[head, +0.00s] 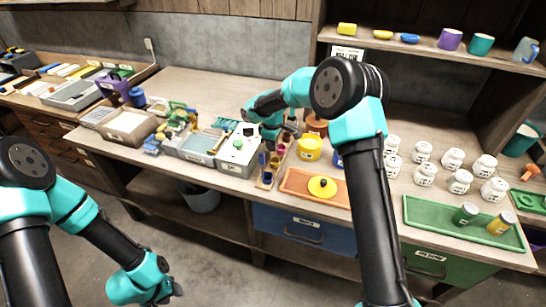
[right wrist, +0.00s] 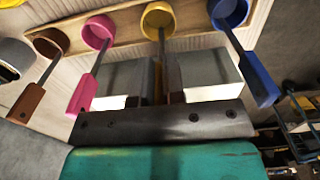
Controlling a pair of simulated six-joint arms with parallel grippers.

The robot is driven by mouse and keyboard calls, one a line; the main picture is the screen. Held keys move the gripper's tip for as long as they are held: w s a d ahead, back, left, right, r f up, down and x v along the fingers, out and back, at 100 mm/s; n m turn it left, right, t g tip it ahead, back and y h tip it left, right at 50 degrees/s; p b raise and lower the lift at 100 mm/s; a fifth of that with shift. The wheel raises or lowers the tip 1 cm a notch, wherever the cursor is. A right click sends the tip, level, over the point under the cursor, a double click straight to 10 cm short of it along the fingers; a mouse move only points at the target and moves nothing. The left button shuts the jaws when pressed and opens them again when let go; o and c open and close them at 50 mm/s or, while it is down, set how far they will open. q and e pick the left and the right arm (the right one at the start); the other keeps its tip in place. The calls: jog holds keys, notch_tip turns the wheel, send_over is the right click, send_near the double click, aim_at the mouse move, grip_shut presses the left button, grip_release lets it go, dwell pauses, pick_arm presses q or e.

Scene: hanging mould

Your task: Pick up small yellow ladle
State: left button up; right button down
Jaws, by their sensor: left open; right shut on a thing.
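The small yellow ladle (right wrist: 158,22) hangs at a wooden rack in the right wrist view, its round cup at the top. Its handle runs down between the fingers of my right gripper (right wrist: 156,98), which is shut on it. A pink ladle (right wrist: 98,32) and a brown ladle (right wrist: 50,44) are to its left, and a blue ladle (right wrist: 230,12) is to its right. In the head view my right gripper (head: 270,145) is over the small ladle rack (head: 265,180), largely hiding the ladles. My left gripper (head: 172,291) is open and empty, low in front of the bench.
Several white jars (head: 452,159) and a green tray (head: 425,214) with cans are further right.

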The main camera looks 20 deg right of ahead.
jog(key=shift+r, duration=0.1)
jog(key=shift+r, duration=1.5)
jog(key=s+a+r, duration=0.1)
jog(key=s+a, duration=0.1)
jog(key=s, duration=0.5)
jog(key=s+a, duration=0.2)
jog(key=s, duration=0.6)
jog(key=shift+s+a+r, duration=0.2)
jog(key=shift+a+r, duration=0.05)
jog(key=shift+r, duration=0.1)
